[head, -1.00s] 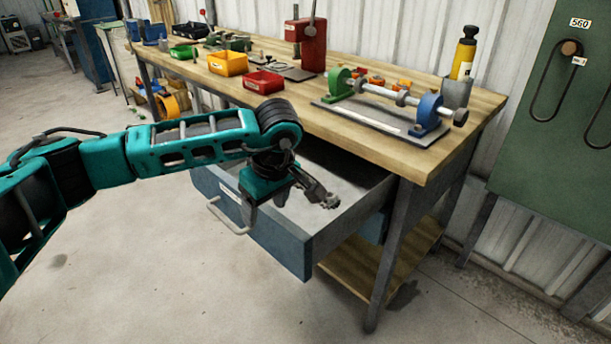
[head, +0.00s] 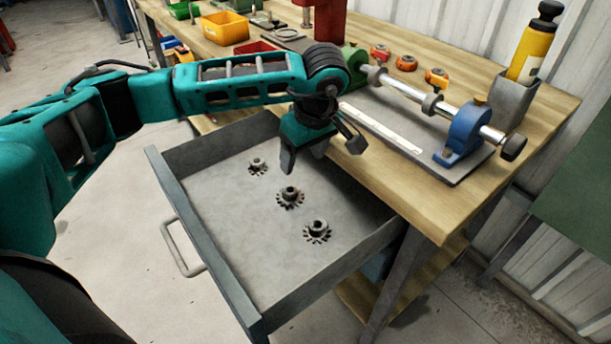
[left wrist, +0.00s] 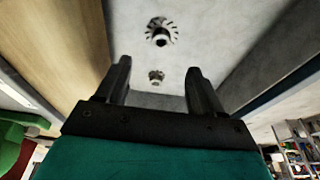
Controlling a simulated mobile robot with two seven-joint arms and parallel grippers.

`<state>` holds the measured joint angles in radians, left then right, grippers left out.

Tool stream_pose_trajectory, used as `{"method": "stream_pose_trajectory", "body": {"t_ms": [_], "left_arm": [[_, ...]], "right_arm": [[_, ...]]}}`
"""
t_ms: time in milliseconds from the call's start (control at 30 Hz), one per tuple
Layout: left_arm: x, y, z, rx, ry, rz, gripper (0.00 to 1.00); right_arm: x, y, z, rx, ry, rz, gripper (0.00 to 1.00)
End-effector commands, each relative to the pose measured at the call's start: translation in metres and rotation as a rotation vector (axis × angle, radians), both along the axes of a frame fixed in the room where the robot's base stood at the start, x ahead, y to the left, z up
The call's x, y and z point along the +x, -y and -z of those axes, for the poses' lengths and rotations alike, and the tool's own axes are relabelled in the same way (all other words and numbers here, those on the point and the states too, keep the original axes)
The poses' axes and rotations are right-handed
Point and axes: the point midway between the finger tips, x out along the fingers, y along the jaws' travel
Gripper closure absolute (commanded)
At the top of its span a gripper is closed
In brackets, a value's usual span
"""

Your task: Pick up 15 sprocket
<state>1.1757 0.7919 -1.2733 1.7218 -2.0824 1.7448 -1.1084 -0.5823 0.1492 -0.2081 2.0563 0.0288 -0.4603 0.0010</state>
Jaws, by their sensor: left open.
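I cannot read which one is the 15 sprocket. My left gripper (head: 321,154) is open and empty, above the drawer's back edge by the bench. The left wrist view shows two sprockets: one (left wrist: 161,33) beyond the fingertips and a smaller-looking one (left wrist: 157,76) between the open fingers (left wrist: 158,67). My right gripper is out of view.
The wooden bench top (head: 420,190) overhangs the drawer's back. On it are a shaft stand with a blue bearing block (head: 463,133), a yellow bottle in a grey holder (head: 532,50) and a yellow bin (head: 224,27). The drawer handle (head: 180,255) sticks out at left.

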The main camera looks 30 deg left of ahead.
Motion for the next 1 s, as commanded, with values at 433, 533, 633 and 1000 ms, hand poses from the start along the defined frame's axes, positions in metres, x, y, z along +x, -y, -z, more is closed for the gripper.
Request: {"method": "stream_pose_trajectory", "body": {"t_ms": [433, 533, 633, 1000], "left_arm": [[0.005, -0.016, 0.061, 0.000, -0.003, -0.002, 0.33], [0.007, -0.019, 0.070, 0.000, -0.001, -0.001, 0.33], [0.007, -0.021, 0.075, 0.001, -0.001, 0.000, 0.33], [0.008, -0.039, 0.119, 0.001, -0.002, -0.001, 0.33]], "right_arm": [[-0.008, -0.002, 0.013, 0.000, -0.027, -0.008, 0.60], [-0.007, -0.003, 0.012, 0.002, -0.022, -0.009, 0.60], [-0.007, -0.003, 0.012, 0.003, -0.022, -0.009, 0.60], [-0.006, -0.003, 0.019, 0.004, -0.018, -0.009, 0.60]]}}
